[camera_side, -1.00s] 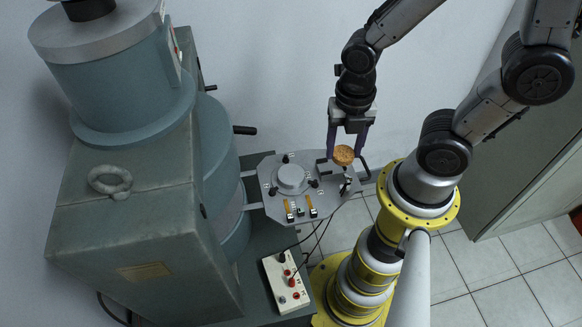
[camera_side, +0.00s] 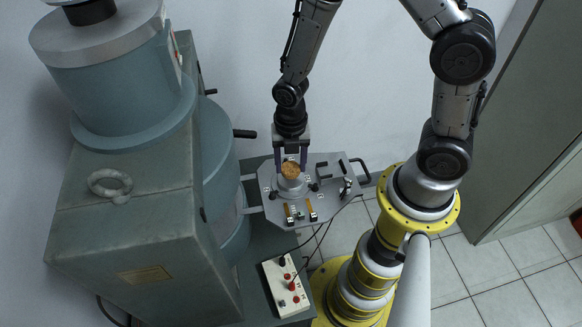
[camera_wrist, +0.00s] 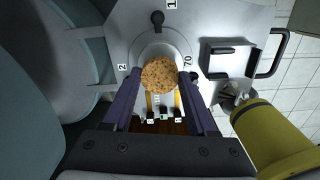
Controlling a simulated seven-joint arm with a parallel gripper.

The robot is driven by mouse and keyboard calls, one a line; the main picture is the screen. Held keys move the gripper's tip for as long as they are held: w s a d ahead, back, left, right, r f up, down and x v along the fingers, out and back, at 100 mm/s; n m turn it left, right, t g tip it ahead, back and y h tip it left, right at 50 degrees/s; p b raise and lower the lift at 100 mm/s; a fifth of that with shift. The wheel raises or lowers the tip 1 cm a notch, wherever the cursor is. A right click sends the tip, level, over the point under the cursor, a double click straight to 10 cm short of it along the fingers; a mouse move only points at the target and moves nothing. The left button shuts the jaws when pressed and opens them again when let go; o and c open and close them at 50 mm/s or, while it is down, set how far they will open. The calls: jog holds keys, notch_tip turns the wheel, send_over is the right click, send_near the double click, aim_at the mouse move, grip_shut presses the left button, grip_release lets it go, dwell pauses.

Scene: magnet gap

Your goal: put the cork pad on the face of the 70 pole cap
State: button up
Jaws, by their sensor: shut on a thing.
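The cork pad (camera_side: 290,169) is a round, speckled brown disc. My gripper (camera_side: 291,166) is shut on it, with one dark finger on each side, and it also shows in the wrist view (camera_wrist: 160,73). The pad is over the grey round pole cap (camera_side: 291,187), hiding much of its top face. In the wrist view the cap's pale rim (camera_wrist: 160,47) shows around the pad, with the label 70 (camera_wrist: 188,60) beside it.
The cap is on a grey plate (camera_side: 335,180) with dark knobs around it and small yellow-marked parts in front. A square holder (camera_wrist: 228,58) and a handle (camera_wrist: 270,55) are on the right. The large blue-grey magnet (camera_side: 150,210) stands left. A switch box (camera_side: 287,285) is in front.

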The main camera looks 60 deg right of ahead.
jog(key=shift+f, duration=1)
jog(key=shift+f, duration=0.2)
jog(key=o, duration=1.3)
jog(key=shift+r, duration=0.15)
notch_tip(320, 180, up, 12)
notch_tip(320, 180, up, 10)
jog(key=f+m+t, duration=0.1)
jog(key=m+t, duration=0.1)
jog(key=m, duration=0.8)
send_over(291, 168)
jog(key=s+d, duration=0.2)
jog(key=s, duration=0.1)
jog(key=s+d+r+m+t, duration=0.2)
jog(key=s+r+m, duration=0.5)
jog(key=m, duration=0.8)
jog(key=shift+s+r+t, duration=0.35)
jog(key=shift+s+t, duration=0.45)
jog(key=shift+s, duration=0.45)
